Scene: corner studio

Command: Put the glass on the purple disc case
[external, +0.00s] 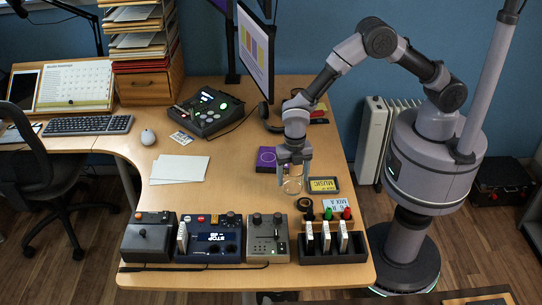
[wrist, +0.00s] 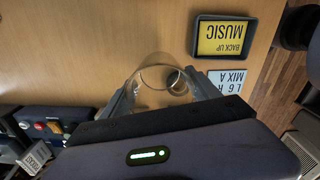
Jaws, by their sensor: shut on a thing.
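The clear glass (external: 291,186) is between the fingers of my gripper (external: 293,168), which is shut on it. In the wrist view the glass (wrist: 160,98) is upside-down-looking and see-through, held between the two fingertips (wrist: 164,88). I cannot tell whether its base touches the desk. The purple disc case (external: 266,156) lies flat on the desk, just behind and left of the gripper in the external view. Its right part is hidden by my gripper, and it is out of the wrist view.
A black-framed yellow MUSIC sign (external: 323,185) lies right of the glass, also in the wrist view (wrist: 224,38). A black ring (external: 304,205) is close in front. Consoles (external: 208,240) and a card rack (external: 334,246) line the front edge. White papers (external: 179,168) lie left.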

